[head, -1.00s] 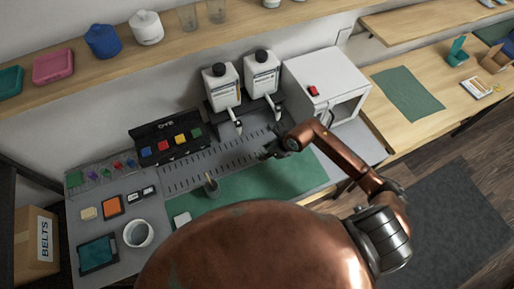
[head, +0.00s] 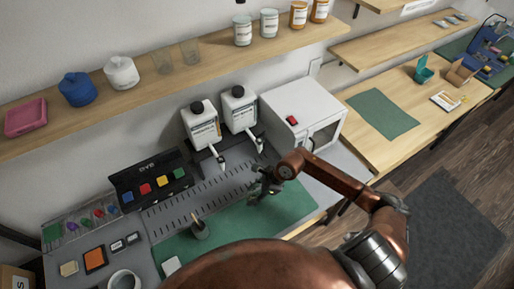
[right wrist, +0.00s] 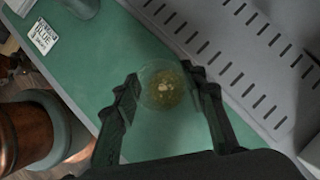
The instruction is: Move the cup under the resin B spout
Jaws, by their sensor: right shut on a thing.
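A clear cup (right wrist: 165,90) with yellowish, speckled contents shows in the right wrist view, between the fingers of my right gripper (right wrist: 165,100). The gripper is shut on it. In the head view my right gripper (head: 258,190) is over the green mat, in front of the dispensers; the cup is hard to make out there. Two white resin bottles stand in the dispensers, a left one (head: 200,124) and a right one (head: 239,108). Their spouts (head: 221,163) (head: 259,144) are behind the gripper. The bottle labels are too small to read. My left gripper is not in view.
The green mat (head: 225,225) has free room. A small container with sticks (head: 200,229) stands on it to the left. The dye rack (head: 150,180) is left of the dispensers; a white box oven (head: 302,110) stands to their right. The slotted metal strip (head: 190,196) is clear.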

